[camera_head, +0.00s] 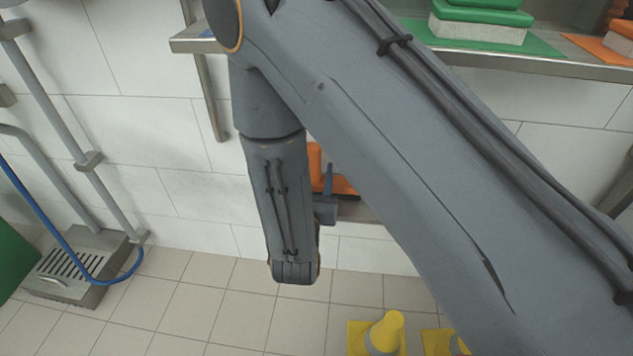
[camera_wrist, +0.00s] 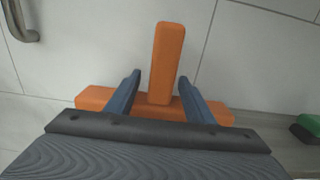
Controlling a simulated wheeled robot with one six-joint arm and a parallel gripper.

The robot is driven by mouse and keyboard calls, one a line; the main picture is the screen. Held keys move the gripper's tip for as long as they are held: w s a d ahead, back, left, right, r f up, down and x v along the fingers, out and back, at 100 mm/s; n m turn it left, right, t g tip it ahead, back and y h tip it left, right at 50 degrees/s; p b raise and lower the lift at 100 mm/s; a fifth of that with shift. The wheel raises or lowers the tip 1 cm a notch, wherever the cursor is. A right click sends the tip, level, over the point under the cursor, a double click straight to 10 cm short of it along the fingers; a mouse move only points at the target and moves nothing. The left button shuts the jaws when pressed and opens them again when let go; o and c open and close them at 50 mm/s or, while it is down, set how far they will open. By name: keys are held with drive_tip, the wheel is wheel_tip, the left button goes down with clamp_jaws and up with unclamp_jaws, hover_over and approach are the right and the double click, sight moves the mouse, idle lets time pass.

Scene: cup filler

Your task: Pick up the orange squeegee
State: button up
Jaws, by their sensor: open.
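The orange squeegee (camera_wrist: 164,50) shows in the wrist view as a T, with a long handle and a wide crossbar (camera_wrist: 93,98). My gripper (camera_wrist: 160,77) is open, with one blue-grey finger on each side of the handle. Gaps show between the fingers and the handle. The fingers overlap the crossbar in the picture, and my gripper's body hides its lower part. In the head view, orange parts that look like the squeegee (camera_head: 343,185) show behind my arm, which hides most of them. A finger of my gripper shows in front of the orange there.
A floor drain box (camera_head: 75,270) with a blue hose (camera_head: 50,220) is at the left. Yellow cones (camera_head: 385,333) stand at the bottom. A green block (camera_wrist: 307,128) lies right in the wrist view.

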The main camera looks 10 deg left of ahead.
sight(314, 145)
clamp_jaws()
drive_tip(key=shift+r, duration=0.15)
wheel_tip(314, 145, up, 10)
drive_tip(key=shift+f+p, duration=0.1)
drive_tip(key=shift+p, duration=0.9)
